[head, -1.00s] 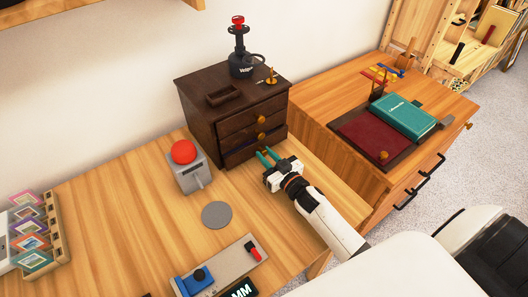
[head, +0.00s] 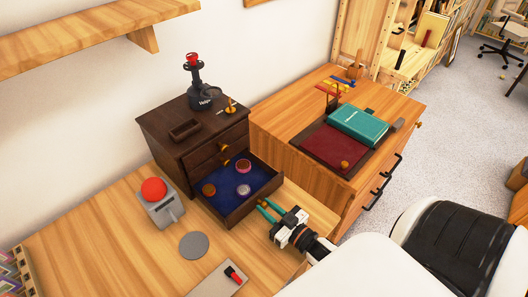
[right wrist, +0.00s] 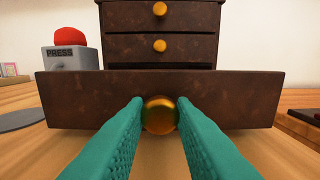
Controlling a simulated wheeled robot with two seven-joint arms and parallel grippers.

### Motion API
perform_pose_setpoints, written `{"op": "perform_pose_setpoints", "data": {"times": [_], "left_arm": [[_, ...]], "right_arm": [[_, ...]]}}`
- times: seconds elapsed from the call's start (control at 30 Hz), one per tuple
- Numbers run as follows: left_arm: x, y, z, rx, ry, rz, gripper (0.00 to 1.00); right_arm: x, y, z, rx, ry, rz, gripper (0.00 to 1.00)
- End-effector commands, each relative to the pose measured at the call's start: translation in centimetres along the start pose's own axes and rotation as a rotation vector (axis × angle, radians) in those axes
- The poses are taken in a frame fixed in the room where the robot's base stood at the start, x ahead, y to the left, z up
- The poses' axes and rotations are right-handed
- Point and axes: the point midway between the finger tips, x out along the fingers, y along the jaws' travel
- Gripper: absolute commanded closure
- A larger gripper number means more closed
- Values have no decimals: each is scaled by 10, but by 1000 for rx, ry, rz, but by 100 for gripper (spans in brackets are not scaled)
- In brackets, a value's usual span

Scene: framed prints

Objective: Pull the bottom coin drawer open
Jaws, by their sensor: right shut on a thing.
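The dark wooden coin cabinet (head: 180,138) stands on the table against the wall. Its bottom drawer (head: 237,209) is pulled well out, showing a blue lining with several coins (head: 243,190) in it. My right gripper (head: 264,210) is at the drawer's front. In the right wrist view, its green fingers (right wrist: 160,125) are on both sides of the round brass knob (right wrist: 160,114) and shut on it. The two drawers above, with brass knobs (right wrist: 160,45), are closed. My left gripper is not in view.
A grey press device with a red button (head: 153,190) stands left of the cabinet. A grey disc (head: 193,246) lies in front of it. A side cabinet with books (head: 357,125) is at the right.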

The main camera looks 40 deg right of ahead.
Motion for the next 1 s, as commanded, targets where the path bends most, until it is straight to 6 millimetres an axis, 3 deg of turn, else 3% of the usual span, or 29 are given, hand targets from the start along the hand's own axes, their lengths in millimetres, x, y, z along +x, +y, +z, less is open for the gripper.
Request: {"op": "perform_pose_setpoints", "data": {"times": [0.23,0.27,0.4,0.77,1.0], "left_arm": [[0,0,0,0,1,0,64],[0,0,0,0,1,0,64],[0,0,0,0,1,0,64],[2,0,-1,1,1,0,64],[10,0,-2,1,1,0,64]], "right_arm": [[0,0,0,0,-1,0,100],[0,0,0,0,-1,0,75],[0,0,0,0,-1,0,55],[-6,0,-1,0,2,0,55],[-50,0,-4,1,5,0,55]]}}
